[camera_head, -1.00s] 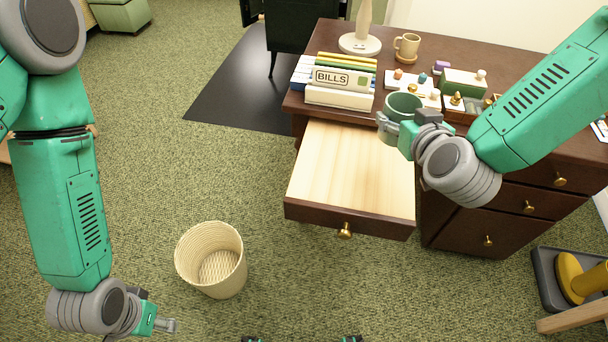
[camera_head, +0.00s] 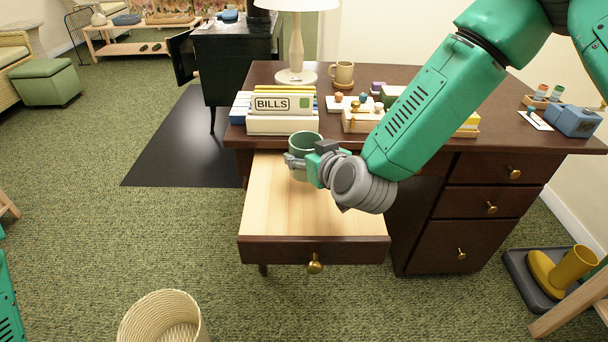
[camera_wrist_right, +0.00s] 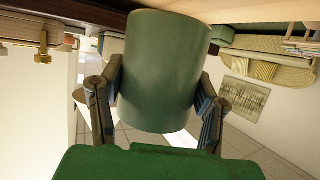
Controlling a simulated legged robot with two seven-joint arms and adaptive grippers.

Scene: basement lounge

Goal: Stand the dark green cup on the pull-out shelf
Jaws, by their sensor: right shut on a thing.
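The dark green cup (camera_head: 305,141) is upright in my right gripper (camera_head: 304,164), over the back part of the pull-out shelf. The right gripper is shut on the cup's side; the right wrist view shows the cup (camera_wrist_right: 163,70) between both fingers. The pull-out shelf (camera_head: 290,217) is a pale wood board with a dark front and a brass knob, extended from the desk. Its surface is bare. I cannot tell whether the cup's base touches it. My left gripper is out of view; a bit of that arm shows at the left edge.
A BILLS file box (camera_head: 283,122) stands on the desk right behind the cup. A tan mug (camera_head: 343,72), a lamp (camera_head: 296,50) and small items stand farther back. A wicker basket (camera_head: 165,318) is on the floor at lower left. The shelf's front half is free.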

